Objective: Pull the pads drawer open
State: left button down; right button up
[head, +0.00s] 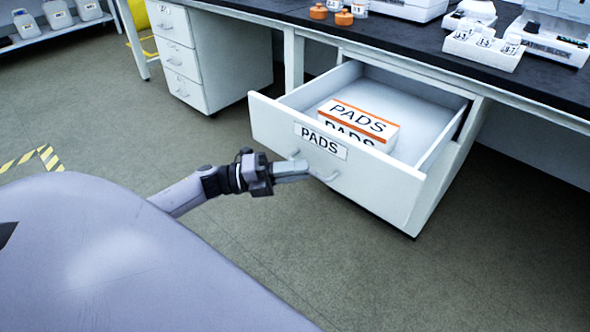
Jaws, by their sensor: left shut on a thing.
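The pads drawer (374,176) is a white drawer with a "PADS" label on its front, under the black bench. It stands well out from its cabinet, and its inside shows. A white and orange box marked "PADS" (362,118) lies inside, toward the left. My left gripper (301,170) reaches in from the left and is shut on the left part of the drawer's bar handle (325,176). The fingers hide part of the handle. My right gripper is not in view.
The black bench top (430,55) above carries orange-capped bottles (319,12) and white racks (484,44). Another white drawer cabinet (184,60) stands at the back left. Open floor (500,270) lies to the right of the drawer.

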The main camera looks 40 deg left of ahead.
pick_arm(q)
jog(key=shift+a, duration=0.1)
jog(key=c, duration=1.2)
grip_release()
jog(key=v, duration=0.7)
jog(key=shift+p, duration=0.4)
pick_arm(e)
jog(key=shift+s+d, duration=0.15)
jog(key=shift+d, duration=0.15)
